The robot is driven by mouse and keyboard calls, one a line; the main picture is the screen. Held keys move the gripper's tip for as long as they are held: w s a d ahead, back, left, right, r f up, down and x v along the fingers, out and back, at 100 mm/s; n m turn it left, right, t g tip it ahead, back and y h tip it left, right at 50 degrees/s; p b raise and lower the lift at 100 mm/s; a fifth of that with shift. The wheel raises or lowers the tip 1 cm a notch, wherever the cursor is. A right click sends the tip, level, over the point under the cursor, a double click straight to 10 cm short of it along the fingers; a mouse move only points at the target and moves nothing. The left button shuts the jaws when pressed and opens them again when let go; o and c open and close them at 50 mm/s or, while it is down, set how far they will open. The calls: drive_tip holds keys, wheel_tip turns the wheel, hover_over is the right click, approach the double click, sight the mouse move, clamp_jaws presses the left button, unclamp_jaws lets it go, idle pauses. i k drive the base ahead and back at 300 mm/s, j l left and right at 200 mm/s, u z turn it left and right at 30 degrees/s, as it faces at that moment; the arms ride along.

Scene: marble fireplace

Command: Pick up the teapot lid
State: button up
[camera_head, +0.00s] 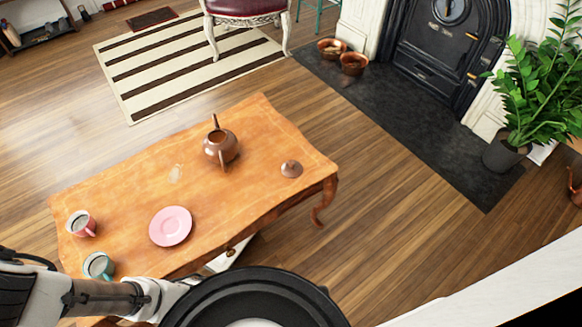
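The teapot lid (291,169) is a small brown domed piece with a knob. It lies on the wooden table (120,195) near its right end. The brown teapot (221,146) stands on the table to the left of the lid, with its spout and handle showing and its top uncovered. The lid is apart from the teapot. Parts of my arm show at the bottom left of the picture. My gripper cannot be made out in this view.
A pink plate (170,227), a pink mug (82,223) and a teal mug (99,266) stand on the table's left part. A potted plant (545,95), a black stove (440,45) and a red chair (247,10) stand beyond. The wooden floor right of the table is clear.

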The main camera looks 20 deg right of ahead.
sight(292, 169)
drive_tip(key=i+l+z, duration=0.3)
drive_tip(key=l, duration=0.15)
drive_tip(key=i+l+z, duration=0.25)
drive_tip(key=i+l, duration=0.1)
drive_tip(key=l, duration=0.05)
